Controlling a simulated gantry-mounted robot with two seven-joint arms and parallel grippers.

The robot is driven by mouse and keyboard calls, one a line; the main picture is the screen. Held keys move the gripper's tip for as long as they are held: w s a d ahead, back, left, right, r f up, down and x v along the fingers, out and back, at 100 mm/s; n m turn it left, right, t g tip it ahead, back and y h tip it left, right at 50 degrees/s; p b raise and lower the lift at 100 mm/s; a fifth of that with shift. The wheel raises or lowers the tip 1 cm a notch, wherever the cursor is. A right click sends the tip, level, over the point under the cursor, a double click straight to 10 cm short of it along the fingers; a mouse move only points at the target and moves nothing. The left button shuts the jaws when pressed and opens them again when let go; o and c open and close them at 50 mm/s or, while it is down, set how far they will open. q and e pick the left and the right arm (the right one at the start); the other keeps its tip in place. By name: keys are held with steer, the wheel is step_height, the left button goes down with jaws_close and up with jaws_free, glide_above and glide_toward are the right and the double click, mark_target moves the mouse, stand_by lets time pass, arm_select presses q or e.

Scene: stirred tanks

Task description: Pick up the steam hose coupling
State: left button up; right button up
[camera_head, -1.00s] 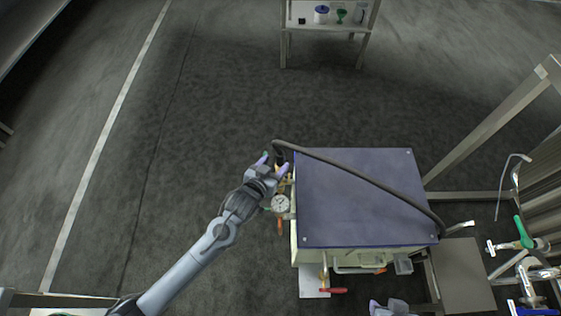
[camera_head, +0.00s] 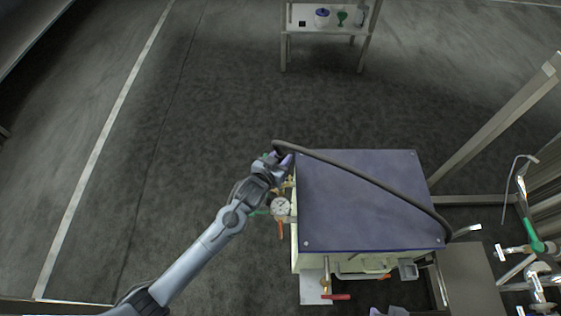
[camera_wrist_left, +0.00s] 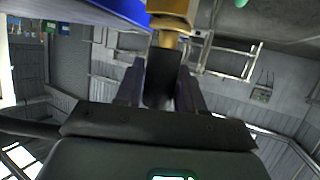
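The black steam hose (camera_head: 360,179) arcs over the blue-topped tank unit (camera_head: 350,205). Its near end drops at the unit's left back corner, where my left gripper (camera_head: 281,161) is. In the left wrist view, the dark steam hose coupling (camera_wrist_left: 160,75) stands between the two fingers of my left gripper (camera_wrist_left: 163,88), below a brass fitting (camera_wrist_left: 171,22). Whether the fingers press on it is unclear. In the head view the gripper largely hides the coupling. Only a bit of my right gripper (camera_head: 388,311) shows at the bottom edge.
A pressure gauge (camera_head: 281,206) and an orange-handled valve (camera_head: 280,229) sit on the unit's left side, close to my left wrist. A red-handled valve (camera_head: 336,297) is at the front. Pipes with a green handle (camera_head: 533,235) stand at right. The floor at left is clear.

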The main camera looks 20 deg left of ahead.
arm_select(q)
steer(key=c, duration=0.5)
steer(key=shift+c, duration=0.2)
steer(key=shift+r, duration=0.1)
